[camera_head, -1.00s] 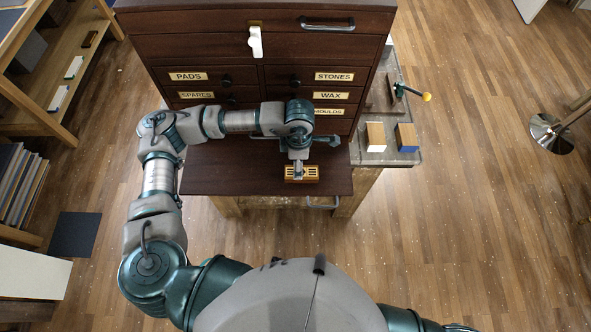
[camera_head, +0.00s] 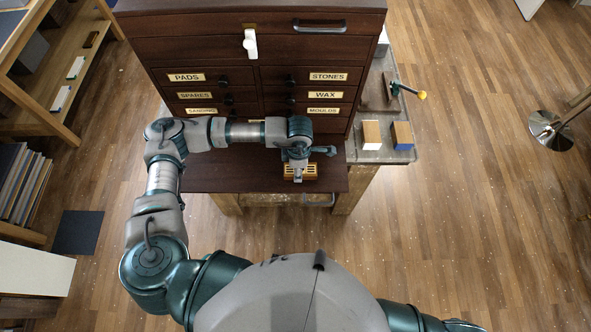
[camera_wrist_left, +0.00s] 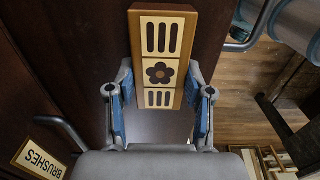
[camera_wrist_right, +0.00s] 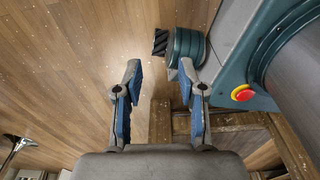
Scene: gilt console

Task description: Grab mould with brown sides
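The mould with brown sides (camera_head: 313,172) lies on a dark pull-out board at the front of the cabinet. In the left wrist view the mould (camera_wrist_left: 160,40) shows a cream face with dark slots and a flower, framed by golden-brown sides. My left gripper (camera_wrist_left: 159,78) is open, with one blue-padded finger on each side of the mould's near end; I cannot tell whether the pads touch it. In the head view the left gripper (camera_head: 298,176) is over the mould and partly hides it. My right gripper (camera_wrist_right: 158,75) is open and empty, away from the cabinet.
The dark board (camera_head: 225,175) is otherwise bare. Labelled drawers of the cabinet (camera_head: 300,48) rise behind my left arm. On the side bench stand a white-sided block (camera_head: 371,135), a blue-sided block (camera_head: 403,136) and a lever with a yellow knob (camera_head: 405,90).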

